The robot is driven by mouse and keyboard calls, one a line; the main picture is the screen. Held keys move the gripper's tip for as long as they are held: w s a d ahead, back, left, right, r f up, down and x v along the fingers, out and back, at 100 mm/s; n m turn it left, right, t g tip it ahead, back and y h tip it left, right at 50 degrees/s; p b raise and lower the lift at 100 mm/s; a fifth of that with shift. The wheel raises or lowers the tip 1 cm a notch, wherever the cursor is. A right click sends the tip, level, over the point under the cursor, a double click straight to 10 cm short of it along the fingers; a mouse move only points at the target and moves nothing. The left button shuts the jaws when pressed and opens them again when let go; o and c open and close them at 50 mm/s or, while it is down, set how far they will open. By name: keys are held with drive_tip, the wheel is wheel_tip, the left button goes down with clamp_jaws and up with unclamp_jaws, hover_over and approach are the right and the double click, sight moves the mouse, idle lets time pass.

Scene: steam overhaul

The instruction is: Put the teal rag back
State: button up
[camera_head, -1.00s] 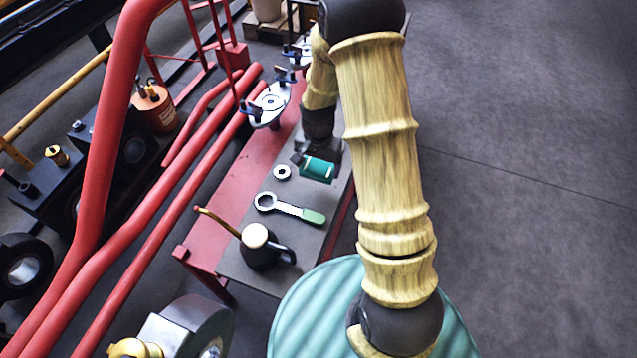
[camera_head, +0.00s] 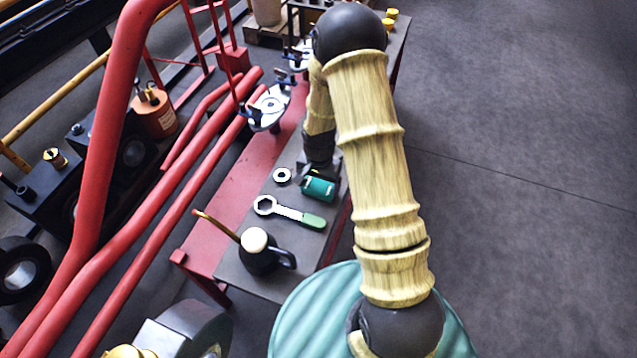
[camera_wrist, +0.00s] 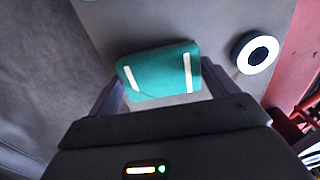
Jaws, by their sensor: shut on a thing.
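The teal rag (camera_head: 318,189) is a small folded teal bundle with white stripes. In the wrist view the rag (camera_wrist: 160,72) lies between the two fingers of my gripper (camera_wrist: 162,84), which is shut on it. In the head view my gripper (camera_head: 317,172) points down over the right part of the grey bench top (camera_head: 240,270). The rag is beside the ring and above the spanner in the picture. I cannot tell whether the rag touches the bench. My arm hides part of the bench behind it.
A ring (camera_head: 282,175), a green-handled spanner (camera_head: 290,212) and a dark oil can (camera_head: 258,252) stand close by on the bench. The ring also shows in the wrist view (camera_wrist: 243,58). Red pipes (camera_head: 160,215) run along the left. Open floor (camera_head: 530,150) lies to the right.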

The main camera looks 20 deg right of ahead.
sight(319, 185)
drive_tip(key=shift+f, duration=0.15)
drive_tip(key=o, duration=0.8)
wheel_tip(319, 185, up, 12)
drive_tip(key=p, duration=0.2)
drive_tip(key=shift+r, duration=0.2)
drive_tip(key=shift+r, duration=0.1)
